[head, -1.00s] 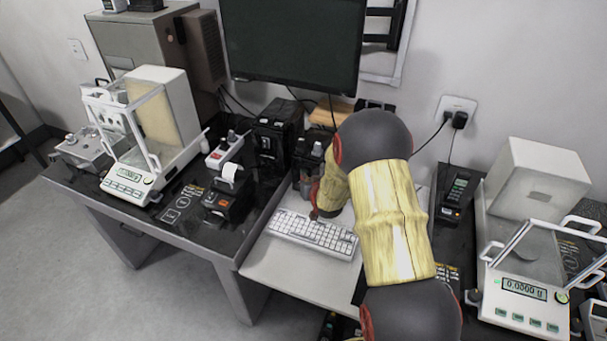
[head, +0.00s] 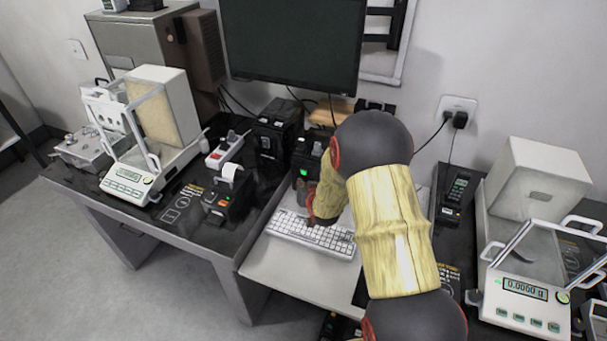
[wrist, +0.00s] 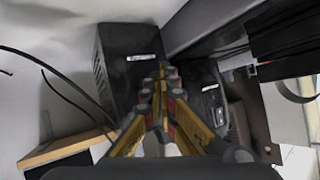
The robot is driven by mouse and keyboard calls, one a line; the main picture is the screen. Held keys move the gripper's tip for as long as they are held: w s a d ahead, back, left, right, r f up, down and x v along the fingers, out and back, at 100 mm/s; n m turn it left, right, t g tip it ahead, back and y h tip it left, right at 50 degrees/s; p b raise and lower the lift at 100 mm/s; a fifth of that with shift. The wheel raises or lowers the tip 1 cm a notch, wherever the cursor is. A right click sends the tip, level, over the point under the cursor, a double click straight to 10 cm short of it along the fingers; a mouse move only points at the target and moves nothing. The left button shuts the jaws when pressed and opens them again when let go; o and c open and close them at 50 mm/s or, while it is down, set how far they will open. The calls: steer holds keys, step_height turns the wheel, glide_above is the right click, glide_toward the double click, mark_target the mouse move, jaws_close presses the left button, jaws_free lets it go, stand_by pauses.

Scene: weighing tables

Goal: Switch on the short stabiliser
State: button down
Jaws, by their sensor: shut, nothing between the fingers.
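The short stabiliser (head: 307,155) is a black box on the table below the monitor, right of a taller black stabiliser (head: 279,128). A green light (head: 303,172) glows on its front. My arm covers part of its right side in the head view. In the wrist view, a black box (wrist: 130,65) that looks like the short stabiliser stands just beyond my gripper (wrist: 161,75). The fingers are shut together and hold nothing. They overlap the box in this view, and I cannot tell whether they touch it. In the head view the fingers are mostly hidden behind my wrist.
A white keyboard (head: 310,235) lies below my wrist. A monitor (head: 292,40) stands behind the stabilisers. A printer (head: 228,195) and a white power strip (head: 224,150) are to the left. Balances (head: 130,188) (head: 525,300) stand on both side tables.

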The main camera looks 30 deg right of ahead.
steer(key=s+a, duration=0.2)
steer(key=a, duration=0.1)
steer(key=shift+s+a, duration=0.1)
steer(key=shift+s, duration=0.2)
stand_by(0.4)
steer(key=s+a+r+n+g+y, duration=0.1)
steer(key=s+a+r, duration=0.4)
steer(key=r, duration=0.4)
steer(key=s+a+r+n+g+y, duration=0.15)
steer(key=s+a+r, duration=0.3)
steer(key=r, duration=0.45)
steer(key=s+a+r+n+g, duration=0.1)
steer(key=s+a+r, duration=0.1)
steer(key=s, duration=0.6)
steer(key=s+a+r+n+g, duration=0.1)
steer(key=s+a+r, duration=0.2)
steer(key=s, duration=0.6)
steer(key=s+a+r+n+g, duration=0.1)
steer(key=s+a+r+g, duration=0.1)
steer(key=s, duration=0.6)
steer(key=shift+s+a+r, duration=0.25)
steer(key=shift+a+r, duration=0.05)
steer(key=shift+a, duration=0.55)
